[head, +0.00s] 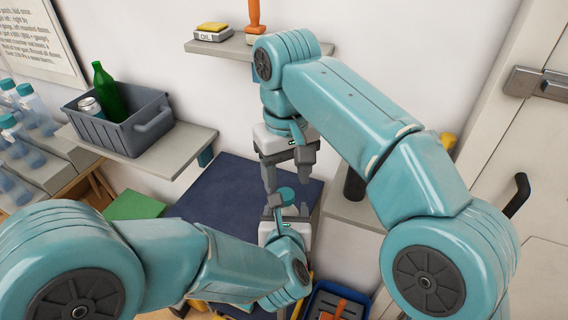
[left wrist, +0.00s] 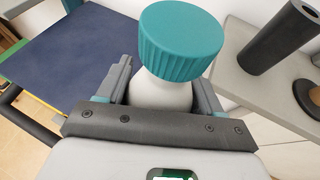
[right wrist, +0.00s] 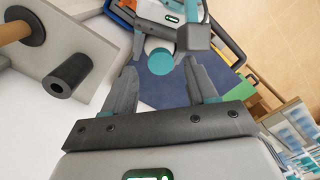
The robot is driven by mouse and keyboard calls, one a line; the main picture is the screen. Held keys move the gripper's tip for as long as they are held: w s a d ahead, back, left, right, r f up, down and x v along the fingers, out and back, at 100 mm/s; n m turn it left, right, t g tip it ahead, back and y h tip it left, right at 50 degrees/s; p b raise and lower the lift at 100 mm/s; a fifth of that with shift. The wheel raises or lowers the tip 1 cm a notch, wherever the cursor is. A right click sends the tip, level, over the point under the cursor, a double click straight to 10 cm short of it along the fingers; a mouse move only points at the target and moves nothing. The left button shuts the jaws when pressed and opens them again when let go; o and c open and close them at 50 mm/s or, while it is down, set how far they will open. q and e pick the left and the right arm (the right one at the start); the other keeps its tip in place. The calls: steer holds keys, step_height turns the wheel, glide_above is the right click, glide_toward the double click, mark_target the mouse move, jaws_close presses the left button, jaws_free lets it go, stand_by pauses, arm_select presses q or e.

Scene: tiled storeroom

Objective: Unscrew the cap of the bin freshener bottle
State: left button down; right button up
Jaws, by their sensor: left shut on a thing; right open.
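The bin freshener bottle (left wrist: 160,95) is white with a ribbed teal cap (left wrist: 180,42). My left gripper (left wrist: 160,78) is shut on the bottle's body below the cap, which stands clear above the fingers. In the head view the cap (head: 286,193) is small, between my two grippers. My right gripper (head: 288,181) points down just above it, fingers open and empty. In the right wrist view the round cap top (right wrist: 160,61) lies between and beyond the fingertips of my right gripper (right wrist: 160,78), with a gap around it. The bottle's lower part is hidden.
A dark blue surface (head: 225,190) lies below the grippers. A grey crate (head: 120,125) with a green bottle (head: 108,92) stands on a shelf at left. A black cylinder (left wrist: 280,37) stands on a grey shelf beside my left gripper. A blue tray (head: 327,303) is low in front.

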mark_target(285, 193)
steer(key=m, duration=0.1)
steer(key=r+m, duration=0.1)
steer(key=m, duration=0.3)
steer(key=shift+s+d+r, duration=0.1)
steer(key=shift+d+r, duration=0.1)
steer(key=shift+d, duration=0.15)
steer(key=m, duration=0.3)
steer(key=r+m, duration=0.1)
steer(key=m, duration=0.2)
steer(key=shift+d+r, duration=0.15)
steer(key=m, duration=0.2)
steer(key=r+m, duration=0.1)
steer(key=m, duration=0.1)
steer(key=shift+w+m, duration=0.2)
steer(key=shift+m, duration=0.2)
steer(key=m, duration=0.2)
steer(key=a+m, duration=0.1)
steer(key=shift+w+a+r, duration=0.1)
steer(key=shift+w+r, duration=0.15)
steer(key=shift+w, duration=0.05)
steer(key=shift+a+f, duration=0.3)
steer(key=shift+f, duration=0.15)
steer(key=shift+d+f, duration=0.1)
steer(key=shift+f, duration=3.7)
